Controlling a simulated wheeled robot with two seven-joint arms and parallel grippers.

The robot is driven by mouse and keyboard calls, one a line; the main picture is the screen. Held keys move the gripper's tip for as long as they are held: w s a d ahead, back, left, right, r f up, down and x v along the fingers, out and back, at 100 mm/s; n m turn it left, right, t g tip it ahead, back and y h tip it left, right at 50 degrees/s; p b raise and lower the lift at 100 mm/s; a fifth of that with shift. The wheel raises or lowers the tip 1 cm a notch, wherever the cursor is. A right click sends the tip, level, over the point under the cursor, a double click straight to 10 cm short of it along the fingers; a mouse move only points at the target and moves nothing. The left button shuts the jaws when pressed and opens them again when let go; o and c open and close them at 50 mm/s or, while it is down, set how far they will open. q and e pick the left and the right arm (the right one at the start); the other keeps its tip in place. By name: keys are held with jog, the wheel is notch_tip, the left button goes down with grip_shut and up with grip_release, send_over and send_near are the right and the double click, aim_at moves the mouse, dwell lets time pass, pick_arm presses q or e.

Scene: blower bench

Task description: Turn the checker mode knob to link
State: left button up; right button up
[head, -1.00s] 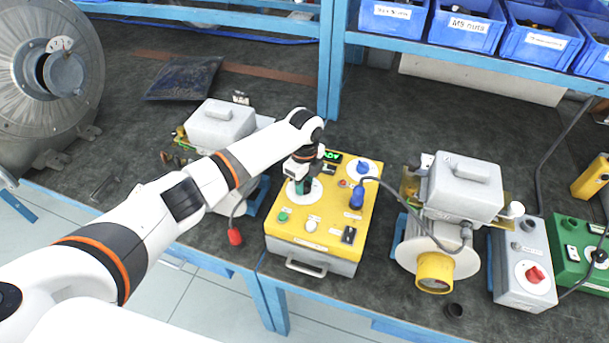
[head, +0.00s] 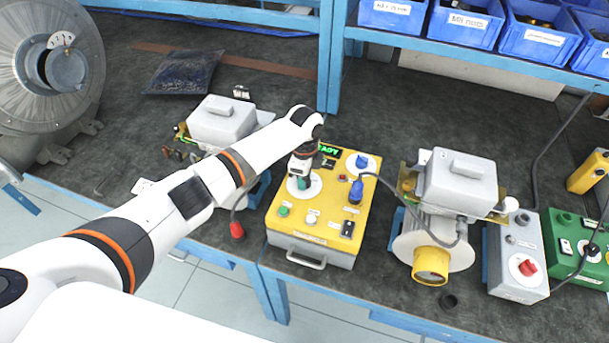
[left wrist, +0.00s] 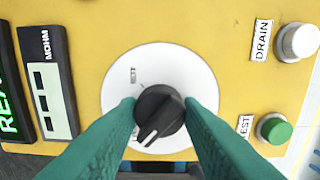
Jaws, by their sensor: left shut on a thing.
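The yellow-topped checker box (head: 335,220) stands on the bench in the head view, with a green display (head: 328,150) reading "READY" in part. Its black mode knob (left wrist: 160,114) sits on a white round dial (left wrist: 205,80) in the left wrist view. The knob's white pointer line aims to the lower left; a label there is mostly hidden by the knob and finger. My left gripper (left wrist: 160,118) is shut on the knob, one teal finger on each side. In the head view the gripper (head: 302,180) hides the knob. My right gripper is in neither view.
A blue plug (head: 356,190) with a cable stands on the box's right side, near a blue knob (head: 362,162). Green (left wrist: 274,128) and white (left wrist: 298,41) buttons lie beside the dial. A grey blower unit (head: 460,185) stands to the right. Blue bins (head: 465,22) line the shelf above.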

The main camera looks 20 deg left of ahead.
pick_arm(q)
jog(key=o, duration=1)
jog(key=shift+r+b, duration=1.45)
jog(key=shift+r, duration=4.6)
jog(key=shift+f, duration=0.1)
